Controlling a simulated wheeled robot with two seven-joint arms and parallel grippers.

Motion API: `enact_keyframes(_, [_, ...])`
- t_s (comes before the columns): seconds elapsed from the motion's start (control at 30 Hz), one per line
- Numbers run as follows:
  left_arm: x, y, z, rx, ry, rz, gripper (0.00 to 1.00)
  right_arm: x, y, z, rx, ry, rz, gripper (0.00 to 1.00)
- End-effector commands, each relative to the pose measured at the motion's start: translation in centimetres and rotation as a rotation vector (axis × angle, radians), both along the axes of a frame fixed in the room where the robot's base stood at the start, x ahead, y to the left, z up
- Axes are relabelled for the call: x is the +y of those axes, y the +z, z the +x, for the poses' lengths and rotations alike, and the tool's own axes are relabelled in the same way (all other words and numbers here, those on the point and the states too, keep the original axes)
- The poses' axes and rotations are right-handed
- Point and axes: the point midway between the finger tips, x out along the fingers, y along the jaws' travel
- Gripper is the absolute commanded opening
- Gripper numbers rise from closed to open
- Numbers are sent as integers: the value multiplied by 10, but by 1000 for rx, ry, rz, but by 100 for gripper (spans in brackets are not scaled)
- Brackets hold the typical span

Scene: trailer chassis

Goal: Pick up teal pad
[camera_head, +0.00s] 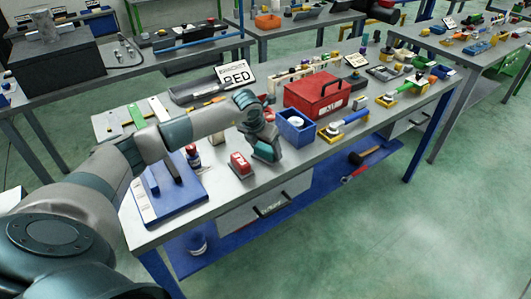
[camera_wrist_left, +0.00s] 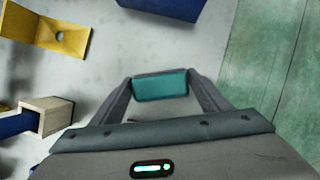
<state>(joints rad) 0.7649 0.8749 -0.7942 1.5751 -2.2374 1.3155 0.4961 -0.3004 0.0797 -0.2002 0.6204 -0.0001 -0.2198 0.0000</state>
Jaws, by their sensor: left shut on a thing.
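The teal pad (camera_wrist_left: 160,86) shows in the left wrist view as a small rounded block between my left gripper's fingertips. My left gripper (camera_wrist_left: 160,88) is shut on it, with one finger at each side. In the head view my left gripper (camera_head: 264,152) points down over the front part of the workbench, between the blue bin and a red block. The pad cannot be told apart from the gripper there. Grey bench surface shows beyond the pad in the wrist view; its height above the bench is unclear. My right gripper is not in view.
The blue bin (camera_head: 296,128) stands just right of the gripper, with the red toolbox (camera_head: 317,96) behind it. The red block (camera_head: 241,166) and blue board (camera_head: 168,192) lie to the left. A yellow bracket (camera_wrist_left: 50,31) shows in the wrist view. The bench's front edge is close.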

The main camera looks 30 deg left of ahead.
Motion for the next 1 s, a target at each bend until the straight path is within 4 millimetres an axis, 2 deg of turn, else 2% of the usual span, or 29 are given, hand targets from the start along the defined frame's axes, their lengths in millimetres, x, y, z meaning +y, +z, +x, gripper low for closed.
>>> enact_keyframes(0.33, [1, 10, 1, -3, 0, 1, 40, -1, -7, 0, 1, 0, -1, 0])
enact_keyframes(0.57, [0, 41, 1, -6, 0, 0, 40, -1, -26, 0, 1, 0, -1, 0])
enact_keyframes(0.6, [-11, 44, 3, -5, -4, -3, 40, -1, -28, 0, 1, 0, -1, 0])
enact_keyframes(0.83, [-55, 71, 11, -6, -5, -1, 40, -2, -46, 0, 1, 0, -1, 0])
enact_keyframes(0.9, [-66, 78, 13, -5, -4, -2, 40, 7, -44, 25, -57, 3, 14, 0])
enact_keyframes(1.0, [-81, 87, 16, -4, -3, -1, 40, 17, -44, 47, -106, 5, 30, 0])
